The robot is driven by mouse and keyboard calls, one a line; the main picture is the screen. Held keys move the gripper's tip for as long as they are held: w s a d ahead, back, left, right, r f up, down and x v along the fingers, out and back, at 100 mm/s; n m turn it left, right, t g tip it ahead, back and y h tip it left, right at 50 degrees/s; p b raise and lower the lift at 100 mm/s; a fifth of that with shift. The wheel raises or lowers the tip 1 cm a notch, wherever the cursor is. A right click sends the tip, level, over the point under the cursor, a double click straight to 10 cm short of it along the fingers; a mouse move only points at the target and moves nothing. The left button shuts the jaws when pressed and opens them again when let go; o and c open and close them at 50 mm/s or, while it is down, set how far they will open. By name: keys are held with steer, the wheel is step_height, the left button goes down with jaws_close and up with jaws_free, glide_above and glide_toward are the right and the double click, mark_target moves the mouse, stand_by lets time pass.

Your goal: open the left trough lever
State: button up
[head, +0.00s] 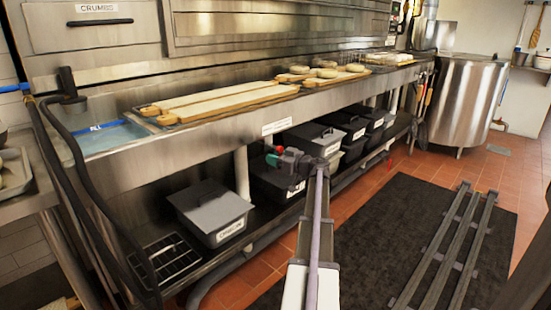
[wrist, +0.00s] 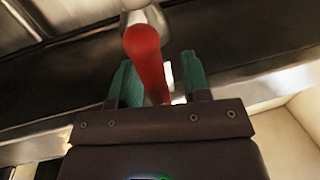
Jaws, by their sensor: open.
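A red lever handle (wrist: 143,50) hangs from a pale metal fitting (wrist: 145,15) at the top of the wrist view. My gripper (wrist: 158,78) is open, with one green finger on each side of the handle's lower part. I cannot tell whether either finger touches it. In the head view my gripper (head: 275,158) is below the front edge of the long steel trough counter (head: 215,127). A small red patch shows beside it, but the lever is mostly hidden there by the gripper and arm.
A grey lidded crumbs bin (head: 210,210) and several black bins (head: 343,123) stand on the shelf below. Long boards (head: 225,100) and bagels (head: 325,73) lie on the counter. A dark mat (head: 385,230) with a slatted rack (head: 450,240) covers the floor at right.

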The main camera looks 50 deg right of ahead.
steer(key=shift+c, duration=0.3)
jaws_close()
stand_by(0.3)
